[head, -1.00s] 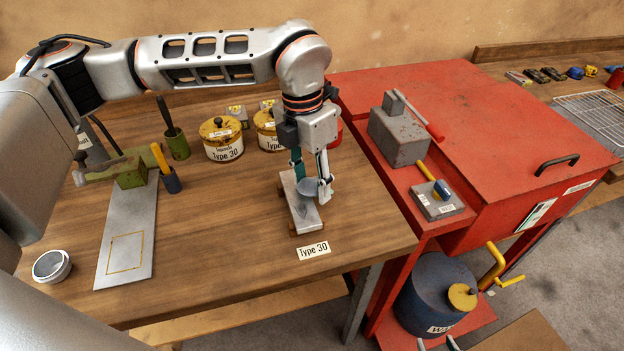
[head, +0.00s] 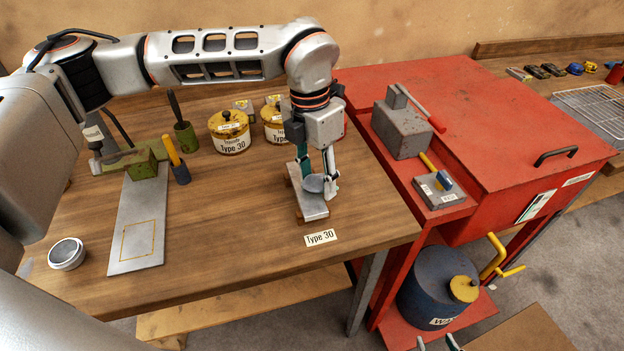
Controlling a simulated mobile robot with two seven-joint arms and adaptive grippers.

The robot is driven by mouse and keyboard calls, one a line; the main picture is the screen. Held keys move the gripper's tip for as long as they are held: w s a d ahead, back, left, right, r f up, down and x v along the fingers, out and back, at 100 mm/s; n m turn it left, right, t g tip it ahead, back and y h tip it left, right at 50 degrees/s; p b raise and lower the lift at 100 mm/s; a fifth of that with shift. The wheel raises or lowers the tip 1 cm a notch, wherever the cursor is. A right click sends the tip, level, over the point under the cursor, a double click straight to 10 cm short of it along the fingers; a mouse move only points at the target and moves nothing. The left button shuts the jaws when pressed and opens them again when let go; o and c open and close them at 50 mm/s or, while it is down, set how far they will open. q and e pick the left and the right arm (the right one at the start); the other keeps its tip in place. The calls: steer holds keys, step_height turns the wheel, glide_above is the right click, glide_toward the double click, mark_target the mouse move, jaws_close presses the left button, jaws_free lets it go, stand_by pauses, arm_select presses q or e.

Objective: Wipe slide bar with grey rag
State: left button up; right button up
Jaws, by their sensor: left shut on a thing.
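The slide bar (head: 314,209) is a pale metal bar resting on wooden supports on the bench, behind the "Type 30" label. My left gripper (head: 318,180) points down over the bar and is shut on the small grey rag (head: 313,183). The rag is at the bar's upper face, near its middle; whether it presses on the metal is hard to tell. The gripper's fingers hide part of the bar. Only the fingertips of my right gripper (head: 437,344) show at the bottom edge, apart, with nothing seen between them.
Two yellow "Type 30" tins (head: 230,133) stand behind the bar. A green clamp (head: 143,164) on a grey plate, a blue-and-yellow tool (head: 178,164) and a round tin (head: 66,254) are left. A red cabinet (head: 480,130) adjoins right. The bench between plate and bar is clear.

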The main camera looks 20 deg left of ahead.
arm_select(q)
steer(key=shift+w+d, duration=0.15)
steer(key=shift+d, duration=0.05)
steer(key=shift+w+d+r+p, duration=0.1)
steer(key=shift+d+r+p, duration=0.05)
steer(key=shift+r+p, duration=0.15)
step_height(320, 180, up, 2)
steer(key=shift+w+p, duration=0.1)
steer(key=shift+p, duration=0.2)
steer(key=shift+s+r+p, duration=0.25)
steer(key=shift+r+p, duration=0.15)
steer(key=shift+r, duration=0.7)
steer(key=shift+r+p, duration=1.2)
steer(key=shift+r, duration=0.5)
arm_select(e)
steer(key=r, duration=0.2)
steer(key=a+r, duration=0.1)
steer(key=r, duration=0.1)
steer(key=shift+r, duration=0.4)
arm_select(q)
steer(key=shift+w, duration=0.1)
